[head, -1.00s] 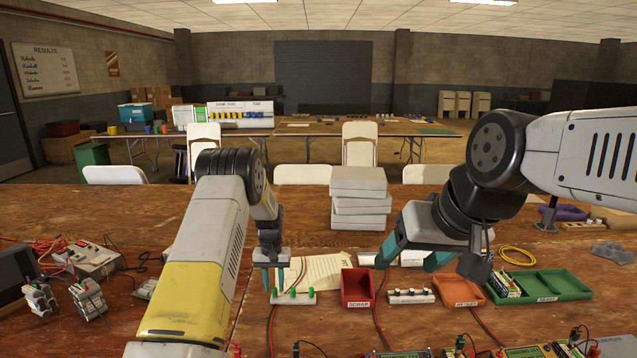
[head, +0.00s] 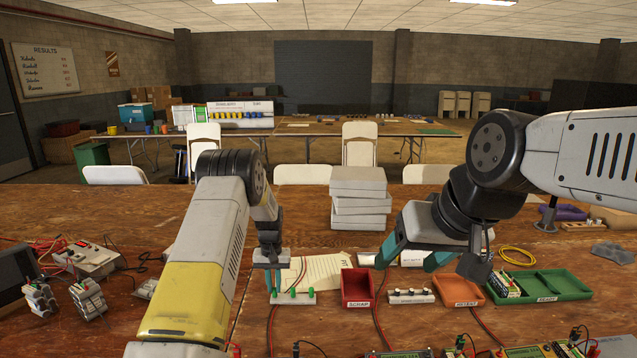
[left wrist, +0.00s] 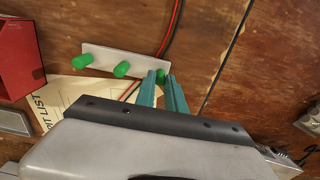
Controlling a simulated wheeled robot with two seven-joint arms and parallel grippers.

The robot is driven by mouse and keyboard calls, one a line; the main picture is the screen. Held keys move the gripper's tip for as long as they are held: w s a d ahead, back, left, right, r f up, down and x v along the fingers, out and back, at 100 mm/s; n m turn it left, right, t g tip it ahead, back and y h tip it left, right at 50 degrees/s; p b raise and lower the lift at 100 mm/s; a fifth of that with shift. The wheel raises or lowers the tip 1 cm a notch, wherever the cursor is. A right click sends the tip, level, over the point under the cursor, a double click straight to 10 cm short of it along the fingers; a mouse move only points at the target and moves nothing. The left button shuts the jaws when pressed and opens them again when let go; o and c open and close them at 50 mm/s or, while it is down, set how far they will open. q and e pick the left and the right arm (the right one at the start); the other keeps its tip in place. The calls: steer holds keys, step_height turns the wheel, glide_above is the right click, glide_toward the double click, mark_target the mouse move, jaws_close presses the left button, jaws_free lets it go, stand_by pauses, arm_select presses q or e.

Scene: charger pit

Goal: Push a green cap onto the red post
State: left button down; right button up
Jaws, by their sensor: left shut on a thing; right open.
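A white strip (head: 293,299) with green caps lies on the table, left of centre. Two caps stand free, the middle one (head: 293,292) and the right one (head: 311,292); they also show in the left wrist view (left wrist: 122,69). My left gripper (head: 273,288) points down at the strip's left end. Its teal fingers (left wrist: 163,90) are shut on the green cap there, which they mostly hide. My right gripper (head: 411,262) is open and empty above the table, right of the grey stack. I cannot pick out the red post for certain.
A red scrap tray (head: 356,287), a white strip with dark pieces (head: 411,297), an orange tray (head: 462,290) and a green tray (head: 550,285) stand to the right. A stack of grey boxes (head: 358,200) is behind. Meters and wires line the front edge.

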mark_target(274, 288)
arm_select(q)
steer(key=shift+r, duration=1.75)
